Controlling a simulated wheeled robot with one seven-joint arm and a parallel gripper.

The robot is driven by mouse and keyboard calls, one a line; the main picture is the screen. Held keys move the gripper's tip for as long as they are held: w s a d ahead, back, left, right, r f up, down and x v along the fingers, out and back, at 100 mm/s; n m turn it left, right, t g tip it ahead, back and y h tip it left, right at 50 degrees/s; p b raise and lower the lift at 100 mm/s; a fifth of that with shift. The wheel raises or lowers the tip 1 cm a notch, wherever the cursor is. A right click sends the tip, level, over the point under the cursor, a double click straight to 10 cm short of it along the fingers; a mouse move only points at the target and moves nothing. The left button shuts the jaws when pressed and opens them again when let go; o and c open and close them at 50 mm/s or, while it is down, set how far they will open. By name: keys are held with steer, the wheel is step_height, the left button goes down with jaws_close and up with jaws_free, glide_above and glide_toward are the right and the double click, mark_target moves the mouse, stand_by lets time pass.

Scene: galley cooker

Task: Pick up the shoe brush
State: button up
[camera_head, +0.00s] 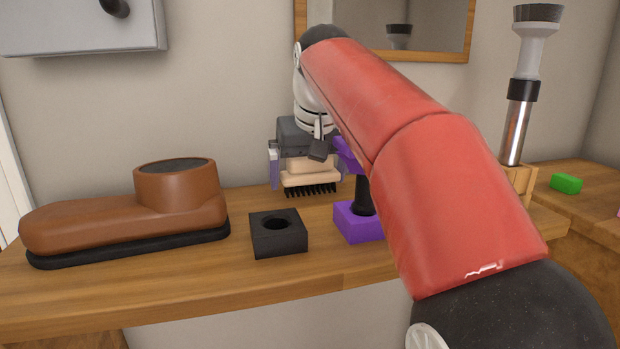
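The shoe brush (311,178) has a pale wooden body in two tiers and black bristles pointing down. It is level, below my gripper, at the back of the wooden shelf; I cannot tell whether the bristles touch the shelf. My gripper (307,170) points down over the brush, its grey body just above the top. One finger shows at the brush's left side, close to it. The other finger is not clearly seen near the dark and purple parts at the right. I cannot tell whether the fingers grip the brush.
A brown shoe-shaped object (120,222) with a black sole lies at the left of the shelf (200,282). A black block with a hole (278,242) and a purple block (354,230) with a black rod stand in front. A green block (566,184) lies far right.

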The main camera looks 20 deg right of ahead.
steer(key=c, duration=0.6)
steer(key=shift+r, duration=0.2)
